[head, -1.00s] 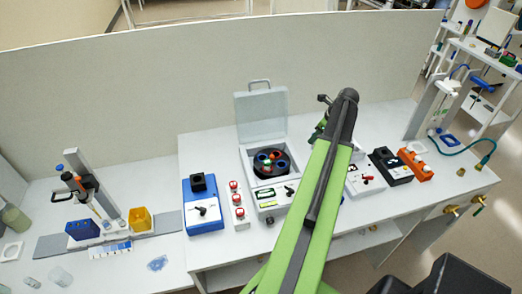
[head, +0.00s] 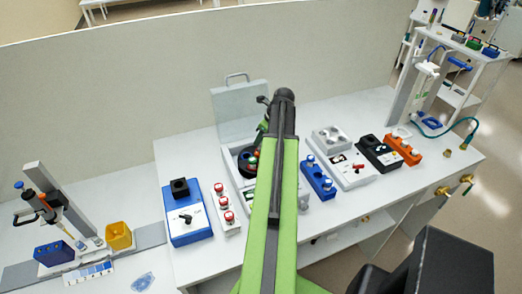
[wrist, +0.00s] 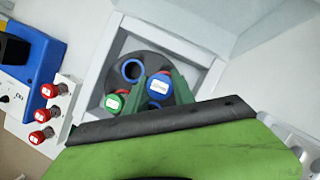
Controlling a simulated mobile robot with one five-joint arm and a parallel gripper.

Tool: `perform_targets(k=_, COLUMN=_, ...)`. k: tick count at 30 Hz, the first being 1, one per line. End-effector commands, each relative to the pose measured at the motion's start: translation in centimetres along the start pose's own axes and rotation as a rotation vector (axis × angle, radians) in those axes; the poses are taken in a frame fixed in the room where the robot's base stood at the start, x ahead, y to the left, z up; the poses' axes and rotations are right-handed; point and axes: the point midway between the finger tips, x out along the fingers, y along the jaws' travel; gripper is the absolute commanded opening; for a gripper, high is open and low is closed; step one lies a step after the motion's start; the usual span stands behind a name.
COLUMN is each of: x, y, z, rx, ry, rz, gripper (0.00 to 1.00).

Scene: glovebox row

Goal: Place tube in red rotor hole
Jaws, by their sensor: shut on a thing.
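My gripper (wrist: 160,94) is shut on a blue-capped tube (wrist: 158,84) with a white label, its green fingers on either side. The tube is over the right part of the dark rotor (wrist: 150,62) in the wrist view. A bit of red shows behind the blue cap; whether the tube is in that hole or above it I cannot tell. A blue-ringed hole (wrist: 132,71) is open to the left. A green-capped tube (wrist: 115,102) stands at the lower left, with red beside it. In the head view my arm hides most of the rotor (head: 246,158).
The open centrifuge lid (head: 238,108) stands up behind the rotor. A blue box with a black block (head: 187,215) and a red-button panel (head: 226,207) are to the left. A blue tube rack (head: 318,180) stands close on the right.

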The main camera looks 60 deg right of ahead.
Motion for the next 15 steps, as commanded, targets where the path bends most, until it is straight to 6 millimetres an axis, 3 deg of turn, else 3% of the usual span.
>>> perform_targets(k=5, x=0.4, y=0.1, z=0.0, rx=0.0, ry=0.0, rz=0.0, gripper=0.0)
perform_targets(k=12, x=4.0, y=0.0, z=-1.6, rx=0.0, ry=0.0, rz=-0.001, gripper=0.0)
perform_targets(k=15, x=4.0, y=0.0, z=-1.5, rx=0.0, ry=0.0, rz=-0.001, gripper=0.0)
